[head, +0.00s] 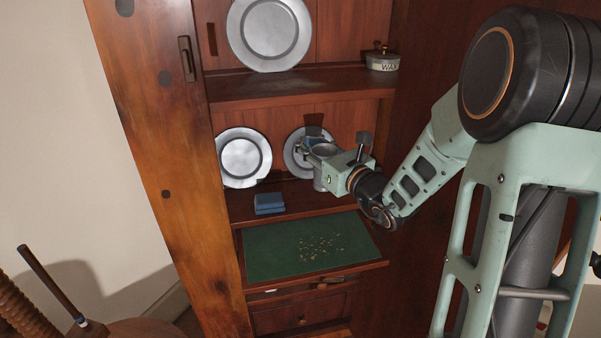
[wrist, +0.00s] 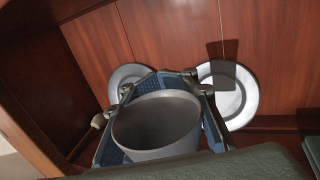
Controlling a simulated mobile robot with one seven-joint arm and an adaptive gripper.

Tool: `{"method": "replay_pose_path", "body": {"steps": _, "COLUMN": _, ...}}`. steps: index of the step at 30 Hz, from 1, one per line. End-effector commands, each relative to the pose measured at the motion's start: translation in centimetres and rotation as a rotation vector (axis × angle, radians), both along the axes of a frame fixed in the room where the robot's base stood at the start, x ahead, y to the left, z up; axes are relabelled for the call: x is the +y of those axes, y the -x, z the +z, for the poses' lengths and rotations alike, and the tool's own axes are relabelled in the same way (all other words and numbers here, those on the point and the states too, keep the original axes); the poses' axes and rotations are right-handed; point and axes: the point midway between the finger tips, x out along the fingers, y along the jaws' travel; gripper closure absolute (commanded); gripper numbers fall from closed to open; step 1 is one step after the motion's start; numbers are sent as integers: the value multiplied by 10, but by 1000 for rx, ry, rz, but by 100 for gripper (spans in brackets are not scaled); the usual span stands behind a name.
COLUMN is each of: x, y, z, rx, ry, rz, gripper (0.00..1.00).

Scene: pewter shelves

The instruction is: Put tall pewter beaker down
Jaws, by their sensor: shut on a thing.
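The tall pewter beaker (head: 321,180) is a grey, open-topped cup, held upright over the middle shelf in the head view. In the wrist view the beaker (wrist: 157,126) fills the lower middle, its mouth facing the camera. My gripper (head: 322,152) reaches in from the right and is shut on the beaker, with its blue-padded fingers (wrist: 207,118) around it. The beaker's lower part is partly hidden by my gripper, and I cannot tell whether its base touches the shelf.
Two pewter plates (head: 243,158) (head: 297,152) lean against the back of the middle shelf (head: 293,198). Below is a green-lined pull-out board (head: 275,245) with scattered bits. A wax tin (head: 382,61) and large plate (head: 269,30) are above.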

Motion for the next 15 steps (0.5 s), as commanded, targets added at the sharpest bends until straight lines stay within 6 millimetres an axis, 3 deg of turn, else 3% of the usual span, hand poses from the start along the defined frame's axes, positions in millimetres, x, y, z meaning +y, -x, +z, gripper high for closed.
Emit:
{"method": "replay_pose_path", "body": {"steps": 6, "x": 5, "y": -53, "z": -33, "rx": 1, "ry": -2, "rz": 1, "gripper": 100}}
{"method": "replay_pose_path", "body": {"steps": 9, "x": 7, "y": -67, "z": -51, "rx": 2, "ry": -2, "rz": 1, "gripper": 100}}
{"method": "replay_pose_path", "body": {"steps": 15, "x": 8, "y": -85, "z": -69, "rx": -1, "ry": 0, "rz": 0, "gripper": 100}}
